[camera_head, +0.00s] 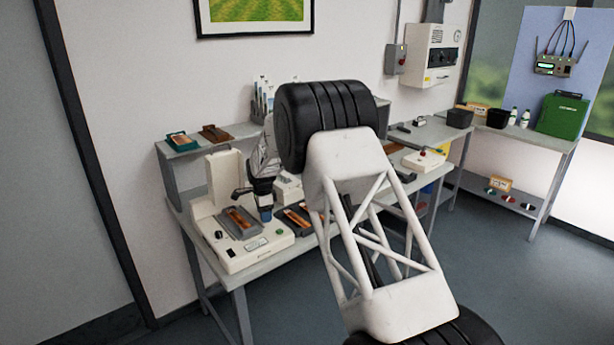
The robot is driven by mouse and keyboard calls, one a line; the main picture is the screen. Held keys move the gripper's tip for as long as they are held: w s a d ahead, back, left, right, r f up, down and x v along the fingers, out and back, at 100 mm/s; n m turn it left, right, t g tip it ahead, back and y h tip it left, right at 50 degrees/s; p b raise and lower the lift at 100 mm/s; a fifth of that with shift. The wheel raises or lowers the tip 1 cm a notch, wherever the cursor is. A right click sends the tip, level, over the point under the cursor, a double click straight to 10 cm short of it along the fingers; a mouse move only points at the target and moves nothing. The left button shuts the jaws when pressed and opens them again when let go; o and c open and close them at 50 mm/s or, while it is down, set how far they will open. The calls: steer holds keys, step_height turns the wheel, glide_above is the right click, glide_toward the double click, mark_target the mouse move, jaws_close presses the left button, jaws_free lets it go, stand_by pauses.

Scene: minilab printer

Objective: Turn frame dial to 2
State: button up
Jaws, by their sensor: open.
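A white machine (228,257) stands on the near left end of the grey bench. A dark tray with an orange-brown strip (240,220) sits on its top. A small black knob (218,234) is at the front left of the machine, and a green button (252,243) is to its right. The knob may be the frame dial; its markings are too small to read. My gripper (256,201) is open above the right side of the machine, right of the tray and apart from the knob. My arm hides part of the bench.
A white box with a red button (424,160) stands farther right. A side table (543,140) holds a green case (563,116).

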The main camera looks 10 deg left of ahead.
steer(key=n, duration=0.5)
steer(key=r, duration=0.8)
steer(key=shift+s+d+r, duration=0.1)
steer(key=shift+d+r, duration=0.15)
steer(key=shift+d, duration=0.1)
steer(key=s+d+r+n, duration=0.1)
steer(key=s+d+r, duration=0.4)
steer(key=d+r, duration=0.2)
steer(key=s+d+r+n, duration=0.1)
steer(key=s+d+r, duration=0.5)
steer(key=d, duration=0.4)
steer(key=shift+s+d+r+t, duration=0.15)
steer(key=shift+s+r+t, duration=0.15)
steer(key=shift+r, duration=0.6)
